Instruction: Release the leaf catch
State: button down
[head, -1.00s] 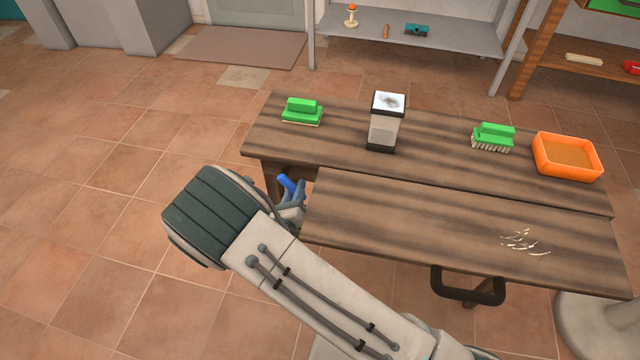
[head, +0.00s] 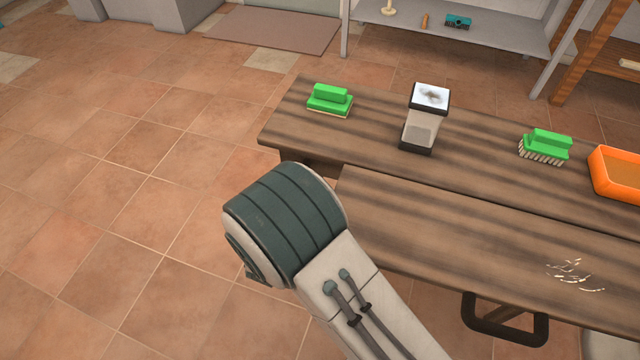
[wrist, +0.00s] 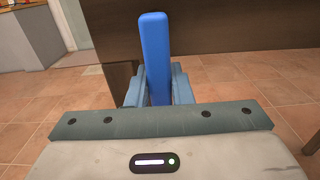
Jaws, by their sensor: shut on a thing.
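The leaf catch is a blue lever (wrist: 155,55) that stands upright in the wrist view. My gripper (wrist: 157,88) is shut on its lower part, one finger on each side. In the head view my own arm hides the gripper and the catch. The table leaf (head: 470,240) is the near board and looks level with the table top (head: 370,140), with a thin seam between them. How the catch meets the table frame cannot be seen.
On the table top stand a green scrubber (head: 330,100), a clear container with a dark base (head: 421,128), a green brush (head: 546,146) and an orange tray (head: 612,172). Pale shavings (head: 574,275) lie on the leaf. A black handle (head: 505,325) hangs below it. Tiled floor is open at left.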

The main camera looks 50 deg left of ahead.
jog(key=shift+s, duration=0.1)
dwell(0.3)
jog(key=c, duration=1.3)
grip_release()
jog(key=p+v, duration=0.1)
jog(key=v, duration=1.2)
jog(key=shift+s+d, duration=0.2)
jog(key=shift+s, duration=0.1)
